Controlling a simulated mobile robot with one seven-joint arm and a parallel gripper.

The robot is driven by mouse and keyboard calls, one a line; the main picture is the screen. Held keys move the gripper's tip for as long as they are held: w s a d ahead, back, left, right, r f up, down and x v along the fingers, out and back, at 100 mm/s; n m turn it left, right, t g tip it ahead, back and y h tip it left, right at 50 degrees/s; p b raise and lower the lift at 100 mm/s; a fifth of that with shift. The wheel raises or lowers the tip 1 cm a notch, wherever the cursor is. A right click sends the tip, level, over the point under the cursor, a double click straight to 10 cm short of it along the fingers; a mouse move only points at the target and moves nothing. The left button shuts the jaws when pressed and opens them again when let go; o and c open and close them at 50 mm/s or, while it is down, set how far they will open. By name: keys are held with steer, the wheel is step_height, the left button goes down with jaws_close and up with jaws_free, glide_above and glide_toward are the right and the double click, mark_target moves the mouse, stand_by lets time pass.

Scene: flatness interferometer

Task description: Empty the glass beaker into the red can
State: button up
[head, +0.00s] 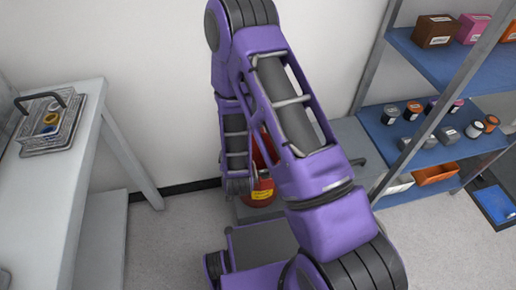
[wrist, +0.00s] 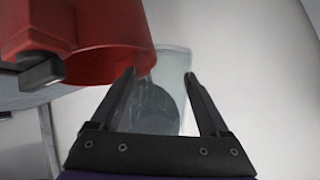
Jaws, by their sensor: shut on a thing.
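The red can (head: 262,190) stands low by the back wall in the head view, partly hidden behind my arm. In the wrist view its red body (wrist: 108,55) fills the upper left, with a dark block (wrist: 42,73) at its left end. The glass beaker (wrist: 172,100) is clear and sits between my gripper's fingers (wrist: 160,75), which are shut on it. The beaker is right beside the can's edge and overlaps it in the picture. I cannot tell whether they touch, or how much the beaker holds. My gripper is hidden in the head view.
A white bench (head: 45,190) at the left carries a wire basket (head: 50,125) with small items. Blue shelves (head: 445,135) at the right hold several jars, boxes and an orange bin (head: 436,174). A grey wall is close behind the can.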

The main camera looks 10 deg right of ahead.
steer(key=shift+s+a+f+n+t+h, duration=0.5)
steer(key=shift+a+f+n+t+h, duration=0.3)
steer(key=shift+a+t+h, duration=0.15)
steer(key=shift+s+a+f+n+t+h, duration=0.2)
steer(key=shift+n+t+h, duration=0.1)
steer(key=shift+t+h, duration=0.15)
steer(key=shift+w, duration=0.1)
